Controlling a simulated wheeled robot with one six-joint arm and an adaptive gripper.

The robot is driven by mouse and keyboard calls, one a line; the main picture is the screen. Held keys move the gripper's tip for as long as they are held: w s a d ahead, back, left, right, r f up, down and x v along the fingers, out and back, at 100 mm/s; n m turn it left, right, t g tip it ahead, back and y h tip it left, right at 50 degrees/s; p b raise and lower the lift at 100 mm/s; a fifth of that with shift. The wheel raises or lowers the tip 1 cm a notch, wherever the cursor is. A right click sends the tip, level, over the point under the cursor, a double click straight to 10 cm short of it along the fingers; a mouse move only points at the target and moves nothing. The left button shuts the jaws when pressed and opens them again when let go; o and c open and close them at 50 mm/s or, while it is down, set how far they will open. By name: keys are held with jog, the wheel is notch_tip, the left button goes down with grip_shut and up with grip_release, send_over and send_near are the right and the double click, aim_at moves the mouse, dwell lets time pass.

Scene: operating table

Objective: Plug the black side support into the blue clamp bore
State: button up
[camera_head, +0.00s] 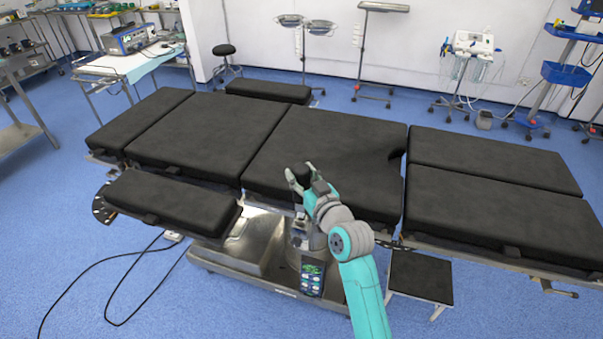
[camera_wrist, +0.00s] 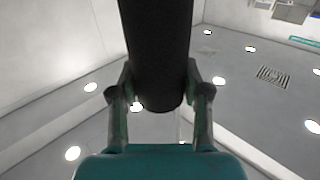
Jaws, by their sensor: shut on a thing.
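My gripper (camera_head: 299,172) is at the near long edge of the operating table, in front of its middle section. In the wrist view my gripper (camera_wrist: 160,78) has one finger on each side of a thick black rounded piece, the black side support (camera_wrist: 160,45), and is shut on it. The support runs up out of the top of that view, so its far end is hidden. In the head view only a small dark part of it shows between the fingers. I cannot make out the blue clamp or its bore in either view.
The operating table's black pads (camera_head: 325,150) lie close behind my gripper. A separate black pad (camera_head: 170,203) juts out at the left. Below are the metal table base (camera_head: 240,260), a hand control (camera_head: 312,276) and a black step (camera_head: 421,275). A cable (camera_head: 110,284) lies on the floor.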

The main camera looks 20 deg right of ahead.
jog(key=shift+f, duration=1.2)
jog(key=o, duration=1.4)
jog(key=s, duration=0.4)
jog(key=s+d, duration=0.1)
jog(key=s, duration=0.3)
jog(key=s+d, duration=0.1)
jog(key=s, duration=0.3)
jog(key=shift+f, duration=0.1)
